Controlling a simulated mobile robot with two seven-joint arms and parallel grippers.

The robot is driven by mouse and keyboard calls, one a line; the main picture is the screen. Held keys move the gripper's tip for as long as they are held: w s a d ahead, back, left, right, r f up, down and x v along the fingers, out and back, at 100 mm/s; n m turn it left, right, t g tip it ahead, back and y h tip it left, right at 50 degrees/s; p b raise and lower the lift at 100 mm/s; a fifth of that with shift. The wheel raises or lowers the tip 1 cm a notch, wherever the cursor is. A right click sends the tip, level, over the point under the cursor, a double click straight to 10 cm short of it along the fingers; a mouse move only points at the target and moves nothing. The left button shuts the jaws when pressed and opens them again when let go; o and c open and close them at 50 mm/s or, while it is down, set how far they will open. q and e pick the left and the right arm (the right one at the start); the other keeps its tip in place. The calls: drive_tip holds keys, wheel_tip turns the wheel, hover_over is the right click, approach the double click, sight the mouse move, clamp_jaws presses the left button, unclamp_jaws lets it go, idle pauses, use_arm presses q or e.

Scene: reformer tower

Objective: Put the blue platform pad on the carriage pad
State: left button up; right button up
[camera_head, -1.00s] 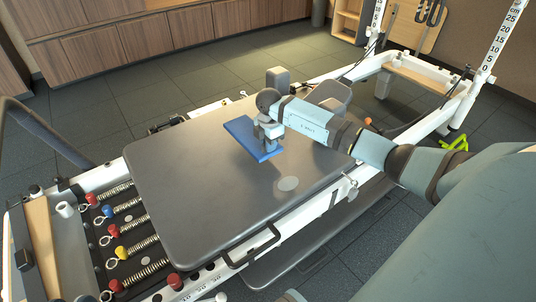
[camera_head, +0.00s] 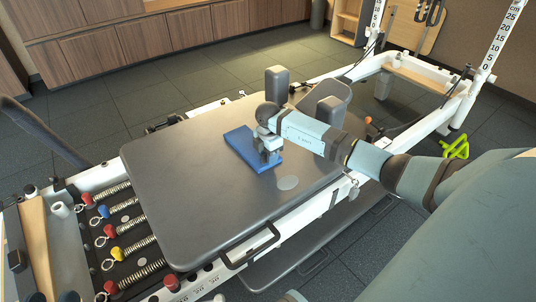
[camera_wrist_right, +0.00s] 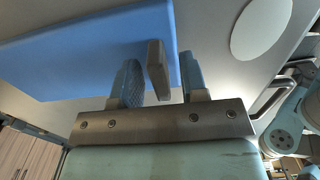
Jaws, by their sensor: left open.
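The blue platform pad (camera_head: 240,144) lies flat on the dark grey carriage pad (camera_head: 190,190), right of its middle. My right gripper (camera_head: 268,156) is over the blue pad's right end, pointing down. In the right wrist view its two fingers (camera_wrist_right: 160,85) stand apart, one on each side of a small grey upright tab (camera_wrist_right: 158,70) at the blue pad (camera_wrist_right: 80,55). A gap shows between the tab and the right finger. My left gripper is not in view.
Two grey shoulder blocks (camera_head: 277,84) stand behind the blue pad. A pale disc (camera_head: 288,183) is on the carriage to its right. Springs with coloured knobs (camera_head: 116,253) are at the left end. The carriage surface left of the blue pad is clear.

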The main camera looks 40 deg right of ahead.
use_arm(q)
drive_tip(key=shift+s+f, duration=0.1)
drive_tip(key=shift+f, duration=0.05)
use_arm(e)
wheel_tip(320, 180, up, 6)
drive_tip(key=shift+f+p, duration=0.2)
drive_tip(key=shift+p, duration=1.05)
use_arm(q)
drive_tip(key=s+n+p, duration=0.1)
drive_tip(key=d+r+n+p, duration=0.1)
drive_tip(key=shift+s+r+n, duration=0.3)
drive_tip(key=shift+s, duration=0.05)
use_arm(e)
wheel_tip(320, 180, up, 7)
drive_tip(key=shift+f, duration=0.15)
use_arm(q)
drive_tip(key=shift+r, duration=0.1)
use_arm(e)
drive_tip(key=shift+a, duration=0.1)
